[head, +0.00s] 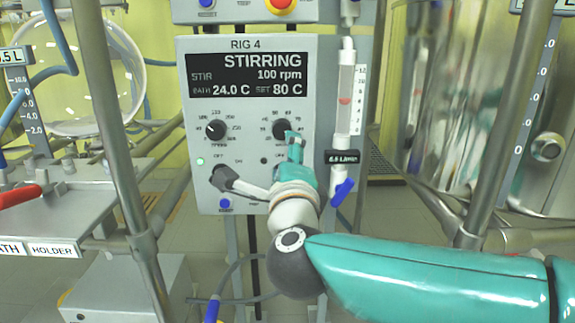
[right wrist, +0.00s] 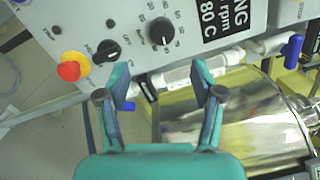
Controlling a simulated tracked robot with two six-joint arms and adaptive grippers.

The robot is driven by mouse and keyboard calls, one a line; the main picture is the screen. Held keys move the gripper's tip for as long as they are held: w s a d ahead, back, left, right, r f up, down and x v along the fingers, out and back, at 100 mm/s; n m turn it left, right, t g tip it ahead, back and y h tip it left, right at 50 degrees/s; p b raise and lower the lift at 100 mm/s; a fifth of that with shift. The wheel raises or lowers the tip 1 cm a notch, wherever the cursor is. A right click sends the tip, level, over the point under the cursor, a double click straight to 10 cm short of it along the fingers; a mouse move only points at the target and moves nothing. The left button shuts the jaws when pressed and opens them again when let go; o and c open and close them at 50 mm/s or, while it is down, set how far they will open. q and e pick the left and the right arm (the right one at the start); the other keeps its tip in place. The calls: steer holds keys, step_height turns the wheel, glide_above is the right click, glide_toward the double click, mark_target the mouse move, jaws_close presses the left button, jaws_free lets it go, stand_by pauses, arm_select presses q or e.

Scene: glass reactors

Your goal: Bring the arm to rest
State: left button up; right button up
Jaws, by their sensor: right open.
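My right arm (head: 440,285) reaches in from the right of the head view, in front of the RIG 4 control panel (head: 190,120). My right gripper (head: 295,145) is turned toward the panel and overlaps the area just below the right-hand dial (head: 283,129); the head view does not settle whether it touches. In the right wrist view the gripper (right wrist: 160,78) has its two fingers spread with nothing between them. A black dial (right wrist: 161,31) shows beyond the fingertips. My left gripper is not in view.
The panel display (head: 250,75) reads STIRRING, 100 rpm, SET 80 C. A flow tube (head: 345,100) with a blue valve (head: 343,190) stands close right of the gripper. Metal posts (head: 110,130) rise left and right. A large shiny vessel (head: 450,90) is at right, a glass one (head: 95,75) at left.

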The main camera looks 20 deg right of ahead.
steer(key=shift+v, duration=1)
